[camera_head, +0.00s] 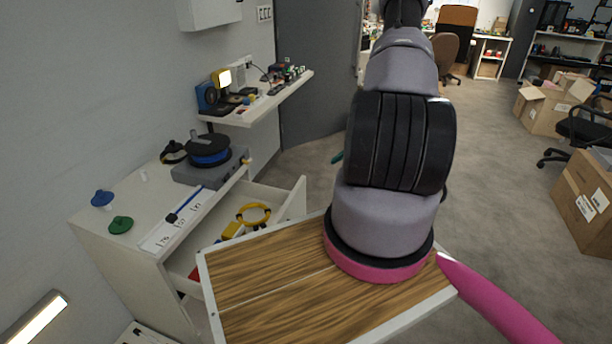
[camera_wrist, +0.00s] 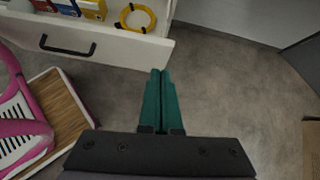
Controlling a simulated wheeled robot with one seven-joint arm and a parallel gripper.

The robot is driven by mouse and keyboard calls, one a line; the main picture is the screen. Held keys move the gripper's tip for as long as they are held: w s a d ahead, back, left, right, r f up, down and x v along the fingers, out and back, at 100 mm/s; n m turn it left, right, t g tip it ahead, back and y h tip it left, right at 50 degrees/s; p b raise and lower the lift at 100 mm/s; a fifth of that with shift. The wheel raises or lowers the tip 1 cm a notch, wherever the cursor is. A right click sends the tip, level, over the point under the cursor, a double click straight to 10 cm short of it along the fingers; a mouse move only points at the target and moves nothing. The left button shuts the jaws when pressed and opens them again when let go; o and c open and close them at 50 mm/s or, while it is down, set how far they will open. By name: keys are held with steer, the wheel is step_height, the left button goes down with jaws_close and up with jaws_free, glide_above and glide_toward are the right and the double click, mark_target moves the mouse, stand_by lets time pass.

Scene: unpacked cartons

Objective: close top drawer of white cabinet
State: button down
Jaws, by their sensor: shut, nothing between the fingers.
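The white cabinet (camera_head: 145,205) stands against the wall at left in the head view. Its top drawer (camera_head: 292,202) is pulled out, with a yellow ring and other small items inside. In the wrist view the drawer front (camera_wrist: 120,43) crosses the upper left, with a dark handle (camera_wrist: 68,48). My gripper (camera_wrist: 160,73) has green fingers, closed together and empty. In that view the fingertips lie just below the right end of the drawer front; I cannot tell whether they touch it. In the head view my arm hides most of the gripper.
A spool with blue filament (camera_head: 208,152) sits on a grey box on the cabinet. Green (camera_head: 121,224) and blue (camera_head: 102,198) knobs stand nearby. A wall shelf (camera_head: 262,105) juts out behind. Cartons (camera_head: 582,200) and a chair are at right. Grey floor is clear beyond the drawer.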

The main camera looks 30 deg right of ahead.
steer(key=shift+m, duration=0.7)
steer(key=x, duration=0.4)
steer(key=d+f+x, duration=0.1)
steer(key=x, duration=0.9)
steer(key=shift+s+d+f, duration=0.1)
steer(key=shift+s+f, duration=0.05)
steer(key=shift+f, duration=0.2)
steer(key=shift+w+a, duration=0.35)
steer(key=shift+w, duration=0.05)
steer(key=w+a, duration=1.7)
steer(key=shift+w+a+r, duration=0.1)
steer(key=shift+w+a, duration=0.15)
steer(key=shift+a, duration=0.05)
